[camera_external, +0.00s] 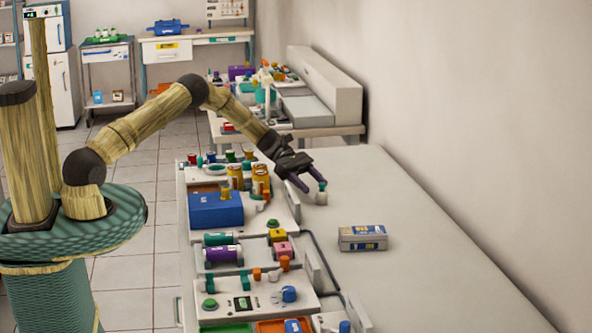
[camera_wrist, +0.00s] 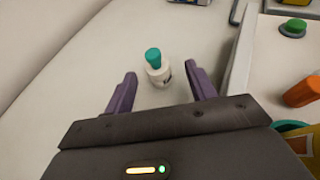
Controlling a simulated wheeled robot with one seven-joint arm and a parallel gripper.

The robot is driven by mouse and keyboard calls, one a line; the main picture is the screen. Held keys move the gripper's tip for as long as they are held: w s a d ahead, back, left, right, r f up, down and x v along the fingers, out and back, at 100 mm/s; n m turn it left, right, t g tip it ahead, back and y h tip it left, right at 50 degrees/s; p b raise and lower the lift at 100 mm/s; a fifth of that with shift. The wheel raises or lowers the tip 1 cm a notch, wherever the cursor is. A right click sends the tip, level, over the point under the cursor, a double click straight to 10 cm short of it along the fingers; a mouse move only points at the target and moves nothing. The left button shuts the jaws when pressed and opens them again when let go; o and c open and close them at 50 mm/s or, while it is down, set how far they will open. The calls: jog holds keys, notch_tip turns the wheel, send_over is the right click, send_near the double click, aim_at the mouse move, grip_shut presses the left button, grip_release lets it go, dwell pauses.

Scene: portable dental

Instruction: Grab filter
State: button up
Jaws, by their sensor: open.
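A small white bottle-shaped piece with a teal cap (camera_external: 321,197) stands upright on the bare grey counter top, and I cannot tell whether it is the filter. In the wrist view the same piece (camera_wrist: 159,77) stands between and slightly beyond the two purple fingers. My gripper (camera_external: 308,183) is open and empty, reaching down close beside the piece from the left. In the wrist view, my gripper (camera_wrist: 160,74) shows clear gaps between each finger and the piece. No other thing in view is clearly a filter.
A grey and blue box (camera_external: 362,238) lies on the counter nearer the camera. To the left, equipment trays hold a blue case (camera_external: 215,209) and a green knob (camera_wrist: 296,25). The wall runs along the right, with clear counter (camera_external: 400,190) between.

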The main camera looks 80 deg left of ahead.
aim_at(323, 188)
jog(key=x, duration=0.4)
jog(key=shift+w+d, duration=0.15)
jog(key=shift+w, duration=0.25)
jog(key=c, duration=1)
